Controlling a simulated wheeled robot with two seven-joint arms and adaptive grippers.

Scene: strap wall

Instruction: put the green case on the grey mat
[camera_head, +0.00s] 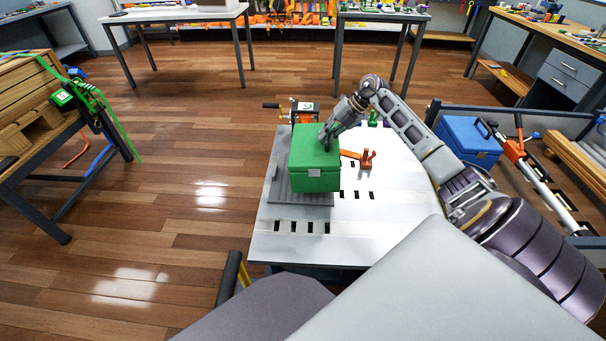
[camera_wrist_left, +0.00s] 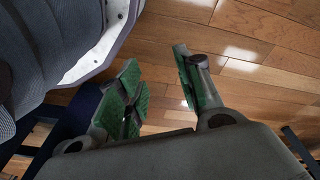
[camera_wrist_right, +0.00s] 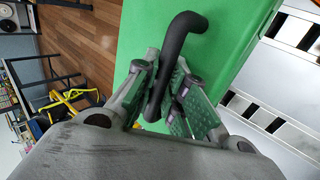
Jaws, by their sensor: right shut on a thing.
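The green case (camera_head: 314,168) is a box with a silver latch and a dark handle (camera_wrist_right: 178,55) on its lid. In the head view it appears over the grey mat (camera_head: 300,198), covering most of it; mat shows at its left and front. I cannot tell whether its base touches the mat. My right gripper (camera_head: 326,138) is on top of the case, and in the right wrist view (camera_wrist_right: 165,92) its fingers are shut on the handle. My left gripper (camera_wrist_left: 160,82) is open and empty, seen only in the left wrist view, with wooden floor beyond it.
The mat lies on a pale slotted table (camera_head: 385,205). An orange-handled tool (camera_head: 360,158) lies just right of the case, and an orange and black ratchet (camera_head: 300,108) stands behind it. A blue box (camera_head: 465,138) stands beyond my right arm. The table's front left is clear.

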